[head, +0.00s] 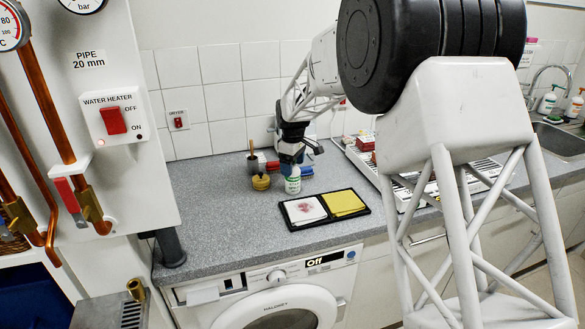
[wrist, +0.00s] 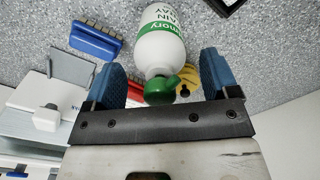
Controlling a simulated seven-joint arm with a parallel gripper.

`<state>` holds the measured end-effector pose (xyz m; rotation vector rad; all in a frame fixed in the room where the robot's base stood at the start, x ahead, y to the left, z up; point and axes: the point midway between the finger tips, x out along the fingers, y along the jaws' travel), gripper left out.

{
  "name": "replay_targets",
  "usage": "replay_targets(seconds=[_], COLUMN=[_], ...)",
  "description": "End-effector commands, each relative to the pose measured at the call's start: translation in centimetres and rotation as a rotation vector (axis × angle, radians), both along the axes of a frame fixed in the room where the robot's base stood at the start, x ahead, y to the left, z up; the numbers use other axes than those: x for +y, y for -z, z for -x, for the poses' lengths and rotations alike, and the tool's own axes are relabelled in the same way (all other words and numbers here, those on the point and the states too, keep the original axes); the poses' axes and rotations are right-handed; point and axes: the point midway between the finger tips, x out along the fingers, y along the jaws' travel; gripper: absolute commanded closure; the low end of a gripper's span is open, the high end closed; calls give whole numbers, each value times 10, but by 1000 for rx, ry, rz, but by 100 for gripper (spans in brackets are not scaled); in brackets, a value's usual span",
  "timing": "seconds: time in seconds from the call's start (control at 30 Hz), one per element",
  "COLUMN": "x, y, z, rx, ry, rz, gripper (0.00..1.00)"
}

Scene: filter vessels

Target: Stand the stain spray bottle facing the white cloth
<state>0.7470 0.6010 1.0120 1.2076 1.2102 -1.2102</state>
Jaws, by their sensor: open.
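The stain spray bottle (head: 293,184) is white with a green label band and stands upright on the grey counter. In the wrist view the bottle (wrist: 160,45) lies between the blue fingers, its green top toward my gripper and its lettering partly visible. My gripper (head: 291,158) is open above and around the bottle's top; in the wrist view the fingers (wrist: 162,74) show a gap on both sides of it. The white cloth (head: 305,209), with a reddish stain, lies in the left half of a black tray (head: 290,229), in front of the bottle.
A yellow cloth (head: 343,202) fills the tray's right half. A yellow pot (head: 261,182) stands close left of the bottle. A blue brush (wrist: 97,40) and a red brush (wrist: 87,108) lie near it. A rack (head: 405,190) stands at right. Counter left of the tray is clear.

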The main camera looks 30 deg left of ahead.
Motion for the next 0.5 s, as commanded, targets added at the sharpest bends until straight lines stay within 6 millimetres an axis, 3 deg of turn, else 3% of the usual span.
replay_targets(seconds=[0.5], x=[0], y=[-77], z=[-1], rx=[-2], ry=[0], rz=[-2], gripper=[19])
